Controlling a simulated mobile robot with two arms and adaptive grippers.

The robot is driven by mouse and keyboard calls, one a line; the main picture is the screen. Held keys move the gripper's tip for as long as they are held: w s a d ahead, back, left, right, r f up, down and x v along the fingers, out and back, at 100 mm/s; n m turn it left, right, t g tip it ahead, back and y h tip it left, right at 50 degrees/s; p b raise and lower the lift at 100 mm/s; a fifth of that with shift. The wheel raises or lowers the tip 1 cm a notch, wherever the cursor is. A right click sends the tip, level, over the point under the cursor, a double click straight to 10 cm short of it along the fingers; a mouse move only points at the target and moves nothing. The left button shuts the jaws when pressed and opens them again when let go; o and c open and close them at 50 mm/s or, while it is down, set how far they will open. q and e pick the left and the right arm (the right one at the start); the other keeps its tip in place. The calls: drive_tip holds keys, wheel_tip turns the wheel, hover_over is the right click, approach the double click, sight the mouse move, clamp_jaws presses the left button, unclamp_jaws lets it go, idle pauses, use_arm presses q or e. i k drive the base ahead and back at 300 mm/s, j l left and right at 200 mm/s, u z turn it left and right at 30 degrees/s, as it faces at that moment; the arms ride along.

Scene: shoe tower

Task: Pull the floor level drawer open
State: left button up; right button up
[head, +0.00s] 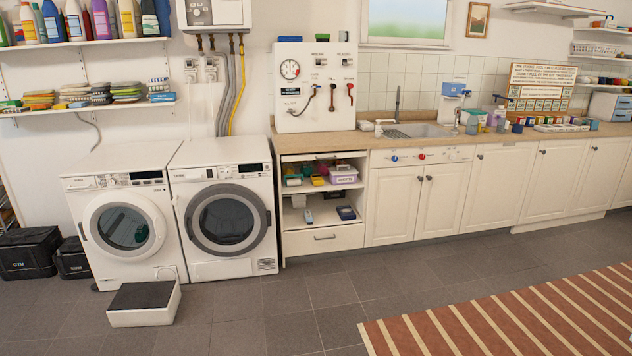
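Two things here sit low enough to be a floor level drawer. A white drawer front (323,239) with a dark bar handle (325,237) is at the bottom of the open shelf unit, right of the dryer, and looks shut. A low white plinth panel (560,221) lies at floor level under the right-hand cabinets and seems to stand slightly forward. I cannot tell whether it is a drawer. Neither of my grippers is in view.
A low white block with a dark top (145,303) stands on the floor before the washing machine (125,220). The dryer (225,213) is beside the shelf unit. A striped rug (520,320) covers the right floor. The tiled floor (310,300) before the shelf unit is clear.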

sight(300, 242)
drive_tip(key=i, duration=2.65)
drive_tip(key=i+u, duration=0.15)
drive_tip(key=i, duration=0.55)
drive_tip(key=i+l+u, duration=0.15)
drive_tip(key=i, duration=0.55)
drive_tip(key=l, duration=0.1)
